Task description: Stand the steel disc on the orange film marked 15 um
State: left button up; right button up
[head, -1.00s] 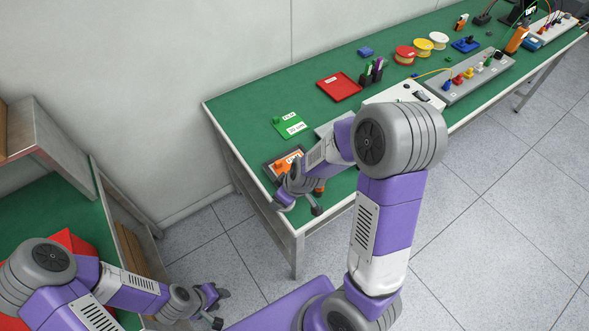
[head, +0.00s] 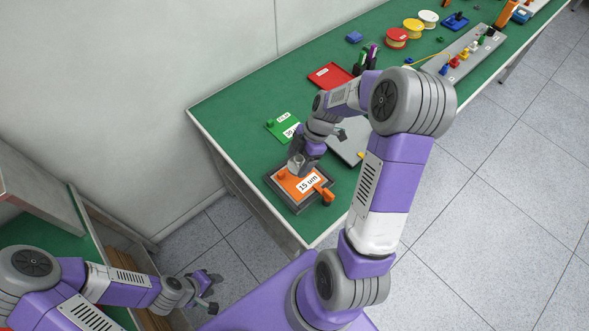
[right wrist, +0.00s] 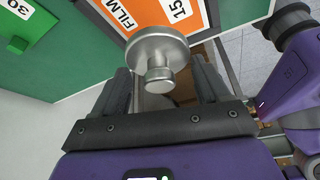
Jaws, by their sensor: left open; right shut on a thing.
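The steel disc (right wrist: 157,47), with a small knob, is between the fingers of my right gripper (right wrist: 160,88) in the right wrist view. My right gripper (head: 299,169) is shut on it, pointing down over the back part of the orange film (head: 291,189). The film lies on a dark plate, has a white "15 um" label and orange knobs, and also shows in the right wrist view (right wrist: 186,27). I cannot tell whether the disc touches it. My left gripper (head: 209,290) is open and empty, off the table at lower left.
A green film (head: 272,125) marked 30 lies behind the orange one. A grey plate (head: 348,150) is to its right, partly hidden by my arm. A red tray (head: 329,75), a pen holder and several spools stand further back. Bare green table lies left of the films.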

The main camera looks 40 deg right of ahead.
notch_tip(320, 180, down, 8)
jog(key=shift+r+b, duration=0.25)
jog(key=shift+b, duration=0.2)
jog(key=o, duration=1.4)
jog(key=p+v, duration=0.1)
jog(key=v, duration=1.1)
